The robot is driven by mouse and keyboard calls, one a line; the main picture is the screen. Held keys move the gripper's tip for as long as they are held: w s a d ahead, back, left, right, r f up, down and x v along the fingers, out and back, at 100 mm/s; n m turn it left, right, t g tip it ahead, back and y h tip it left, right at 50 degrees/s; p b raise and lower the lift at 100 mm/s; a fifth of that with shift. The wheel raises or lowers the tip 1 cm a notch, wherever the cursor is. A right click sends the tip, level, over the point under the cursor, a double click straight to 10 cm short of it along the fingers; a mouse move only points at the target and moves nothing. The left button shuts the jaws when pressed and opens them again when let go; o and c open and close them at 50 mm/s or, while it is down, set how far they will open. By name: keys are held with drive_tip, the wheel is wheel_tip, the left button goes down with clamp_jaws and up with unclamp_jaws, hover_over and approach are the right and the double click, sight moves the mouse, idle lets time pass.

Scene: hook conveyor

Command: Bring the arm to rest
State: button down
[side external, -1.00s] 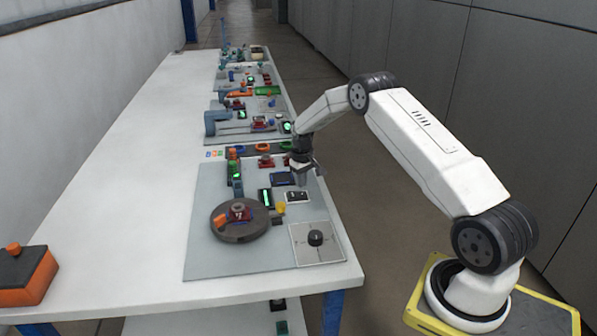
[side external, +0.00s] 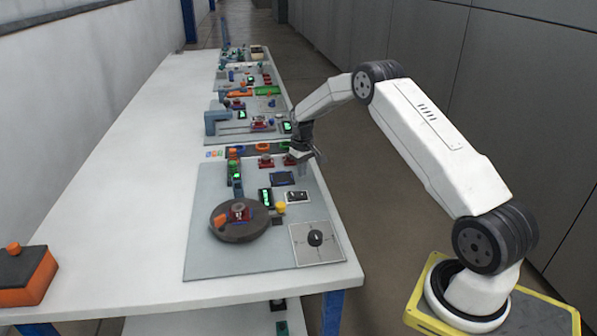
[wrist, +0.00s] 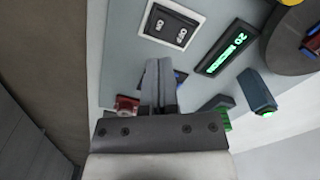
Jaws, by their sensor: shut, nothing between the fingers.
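My gripper (side external: 306,160) hangs above the right edge of the grey board (side external: 210,255) on the white table, pointing down. In the wrist view my gripper (wrist: 158,75) has its two grey fingers together, with nothing between them. It is apart from the board's parts. The white-framed switch plate (side external: 297,197) lies below it on the board and also shows in the wrist view (wrist: 171,25), beyond the fingertips. A dark blue pad (side external: 282,178) lies beside the plate and is mostly hidden by the fingers in the wrist view.
A dark round turntable (side external: 240,232) bears a red part. A green-lit display (side external: 266,197) and yellow knob (side external: 281,208) stand beside it. A dial plate (side external: 316,240) is at the front right. An orange box (side external: 28,278) stands at the left. The aisle right of the table is clear.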

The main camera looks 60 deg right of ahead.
drive_tip(key=s+a+r+n+t, duration=0.1)
drive_tip(key=s+a+r, duration=0.25)
drive_tip(key=a, duration=0.45)
drive_tip(key=s+a+r, duration=0.3)
drive_tip(key=a+r, duration=0.1)
drive_tip(key=a, duration=0.4)
drive_tip(key=s+a+r+n, duration=0.1)
drive_tip(key=s+a, duration=0.4)
drive_tip(key=s, duration=0.3)
drive_tip(key=s+a+r+n+t, duration=0.1)
drive_tip(key=s+a, duration=0.5)
drive_tip(key=s, duration=0.3)
drive_tip(key=shift+a+t, duration=0.15)
drive_tip(key=shift+t, duration=0.15)
